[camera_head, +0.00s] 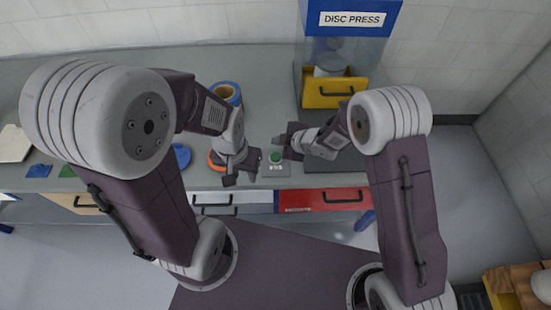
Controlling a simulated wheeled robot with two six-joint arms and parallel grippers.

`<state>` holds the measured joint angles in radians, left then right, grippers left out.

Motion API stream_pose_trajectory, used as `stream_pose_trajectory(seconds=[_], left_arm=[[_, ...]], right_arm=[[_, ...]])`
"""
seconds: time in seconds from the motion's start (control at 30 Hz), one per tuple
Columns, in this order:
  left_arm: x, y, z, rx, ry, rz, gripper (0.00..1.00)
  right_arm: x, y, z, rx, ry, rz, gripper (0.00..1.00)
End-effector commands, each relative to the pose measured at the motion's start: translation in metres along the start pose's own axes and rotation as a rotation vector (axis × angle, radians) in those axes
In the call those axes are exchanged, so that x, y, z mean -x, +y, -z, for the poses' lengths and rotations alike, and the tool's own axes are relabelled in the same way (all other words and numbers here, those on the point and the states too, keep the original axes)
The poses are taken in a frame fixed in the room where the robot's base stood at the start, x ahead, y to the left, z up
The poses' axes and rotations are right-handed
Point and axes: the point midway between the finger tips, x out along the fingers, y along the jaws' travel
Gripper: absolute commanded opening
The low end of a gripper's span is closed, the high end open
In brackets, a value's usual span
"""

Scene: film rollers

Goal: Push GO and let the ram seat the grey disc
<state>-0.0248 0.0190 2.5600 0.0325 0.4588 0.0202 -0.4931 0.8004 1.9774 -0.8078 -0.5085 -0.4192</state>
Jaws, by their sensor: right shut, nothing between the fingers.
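The disc press (352,19) stands at the back of the bench, with a blue top, clear walls and a yellow drawer front (330,93). Inside it a pale grey round part (330,66) shows behind the clear wall; I cannot tell whether it is the ram or the grey disc. The green GO button (275,157) sits on a small grey plate near the bench's front edge. My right gripper (282,141) is shut and empty, just above and beside the button in the picture. My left gripper (243,177) looks open and empty, left of the button.
An orange ring (213,159) lies partly behind my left gripper. A blue disc (181,156) and a blue-rimmed roll (227,92) are left of it. A red drawer (310,200) and a white drawer (230,198) front the bench. The back middle of the bench is clear.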

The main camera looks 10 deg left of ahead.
Motion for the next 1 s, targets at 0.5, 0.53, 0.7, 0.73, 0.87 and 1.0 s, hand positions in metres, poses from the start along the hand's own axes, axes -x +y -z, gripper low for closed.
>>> stream_pose_trajectory(seconds=[0.5, 0.53, 0.7, 0.73, 0.87, 1.0], left_arm=[[-0.056, -0.001, -0.006, 0.0, 0.0, 0.0, 0.36], [-0.056, -0.001, -0.006, 0.0, 0.0, 0.0, 0.36], [-0.055, -0.001, -0.006, 0.0, 0.0, 0.0, 0.36], [-0.055, -0.001, -0.006, 0.0, 0.0, 0.0, 0.36], [-0.055, -0.001, -0.006, 0.0, 0.0, 0.0, 0.36], [-0.055, -0.001, -0.006, 0.0, 0.0, 0.0, 0.36]], right_arm=[[-0.044, -0.032, -0.032, 0.0, 0.0, 0.0, 0.0], [-0.044, -0.032, -0.032, 0.0, 0.0, 0.0, 0.0], [-0.043, -0.031, -0.031, 0.0, 0.0, 0.0, 0.0], [-0.043, -0.031, -0.031, 0.0, 0.0, 0.0, 0.0], [-0.043, -0.031, -0.031, 0.0, 0.0, 0.0, 0.0], [-0.043, -0.031, -0.031, 0.0, 0.0, 0.0, 0.0]])
